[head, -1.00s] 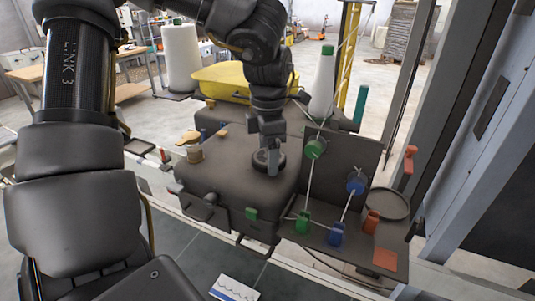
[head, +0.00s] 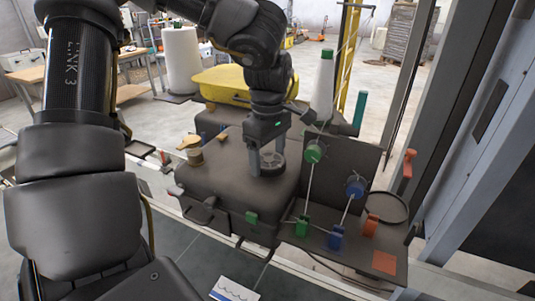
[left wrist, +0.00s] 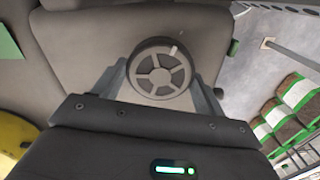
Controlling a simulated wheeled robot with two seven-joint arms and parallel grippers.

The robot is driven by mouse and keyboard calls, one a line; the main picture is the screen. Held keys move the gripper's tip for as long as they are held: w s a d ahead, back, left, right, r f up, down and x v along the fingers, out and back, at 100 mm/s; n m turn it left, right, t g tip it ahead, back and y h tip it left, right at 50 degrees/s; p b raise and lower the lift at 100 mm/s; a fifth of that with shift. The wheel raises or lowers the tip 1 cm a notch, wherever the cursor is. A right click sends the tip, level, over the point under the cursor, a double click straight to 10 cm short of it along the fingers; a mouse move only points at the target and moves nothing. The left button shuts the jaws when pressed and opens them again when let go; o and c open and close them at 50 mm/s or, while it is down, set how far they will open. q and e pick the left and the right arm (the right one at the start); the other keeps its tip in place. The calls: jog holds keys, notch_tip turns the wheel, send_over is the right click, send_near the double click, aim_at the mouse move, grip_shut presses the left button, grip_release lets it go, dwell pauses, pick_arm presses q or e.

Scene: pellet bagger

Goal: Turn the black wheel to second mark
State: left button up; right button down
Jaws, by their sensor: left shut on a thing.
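The black wheel (head: 272,165) is on top of the dark grey machine body (head: 220,178), near its right side. My left gripper (head: 267,160) comes down from above and is shut on the wheel. In the left wrist view, the spoked wheel (left wrist: 160,76) sits between the two grey fingers of my left gripper (left wrist: 162,70). A short pale mark shows on the wheel's rim, at the upper right in that view. I cannot make out any marks around the wheel on the machine. My right gripper is not in view.
Right of the wheel stands a dark panel with a green knob (head: 315,151) and a blue knob (head: 355,186), with cords running down. A yellow tub (head: 222,82) and a white cone (head: 324,85) stand behind. A grey upright frame (head: 500,120) bounds the right.

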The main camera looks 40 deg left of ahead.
aim_at(268, 160)
pick_arm(q)
jog(key=shift+m, duration=1)
jog(key=o, duration=1)
notch_tip(268, 160, up, 11)
jog(key=shift+f, duration=0.1)
